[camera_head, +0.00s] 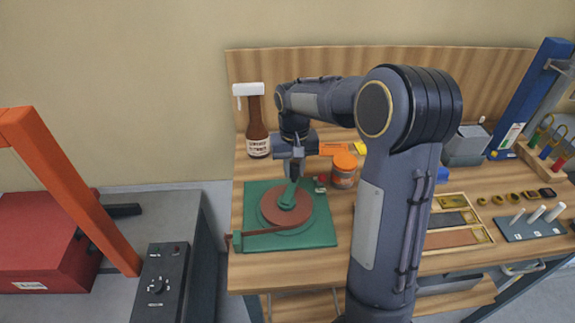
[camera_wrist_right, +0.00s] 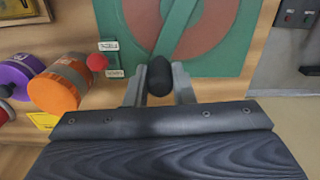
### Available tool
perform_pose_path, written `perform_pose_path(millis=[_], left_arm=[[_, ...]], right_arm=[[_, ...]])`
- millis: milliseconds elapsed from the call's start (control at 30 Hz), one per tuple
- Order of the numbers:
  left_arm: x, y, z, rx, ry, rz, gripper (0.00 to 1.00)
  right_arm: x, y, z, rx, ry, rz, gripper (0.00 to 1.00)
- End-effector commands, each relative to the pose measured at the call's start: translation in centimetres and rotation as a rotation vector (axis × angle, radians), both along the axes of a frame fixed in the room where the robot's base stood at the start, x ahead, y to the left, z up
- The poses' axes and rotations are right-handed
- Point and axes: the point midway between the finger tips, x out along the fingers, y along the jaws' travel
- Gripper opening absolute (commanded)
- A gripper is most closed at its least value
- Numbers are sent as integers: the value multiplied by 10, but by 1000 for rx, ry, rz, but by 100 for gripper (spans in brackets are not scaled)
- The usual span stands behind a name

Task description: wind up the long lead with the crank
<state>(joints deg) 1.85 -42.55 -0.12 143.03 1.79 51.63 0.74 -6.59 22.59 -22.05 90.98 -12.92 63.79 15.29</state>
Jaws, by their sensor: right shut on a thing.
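A green winder board (camera_head: 322,230) lies at the left end of the wooden bench. On it is a round reel (camera_head: 272,212) filled with reddish-brown lead, and a flat strip of lead (camera_head: 258,235) runs from it to the board's left front corner. A green crank arm (camera_head: 288,199) crosses the reel and also shows in the right wrist view (camera_wrist_right: 180,28). My right gripper (camera_head: 294,172) is shut on the crank's black knob (camera_wrist_right: 160,76), at the reel's far side. The fingers stand on either side of the knob. My left gripper is not in view.
A red ball-topped lever (camera_wrist_right: 97,62) with two small labels is at the board's edge. An orange-lidded jar (camera_head: 344,171) stands close right of the board, and a brown bottle (camera_head: 257,125) behind it. Trays (camera_head: 460,222) and other items fill the bench's right.

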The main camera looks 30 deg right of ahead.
Motion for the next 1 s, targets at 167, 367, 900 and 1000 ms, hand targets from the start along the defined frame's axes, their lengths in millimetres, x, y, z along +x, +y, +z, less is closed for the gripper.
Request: perform_pose_path(millis=[167,367,900,1000], left_arm=[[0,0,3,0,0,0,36],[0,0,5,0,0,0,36],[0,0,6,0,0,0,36],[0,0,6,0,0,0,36]], right_arm=[[-6,-7,2,-3,-3,-130,0],[-12,-10,1,-4,-3,-231,0],[-16,-12,1,-4,-3,-304,0],[-16,-12,1,-4,-3,-304,0]])
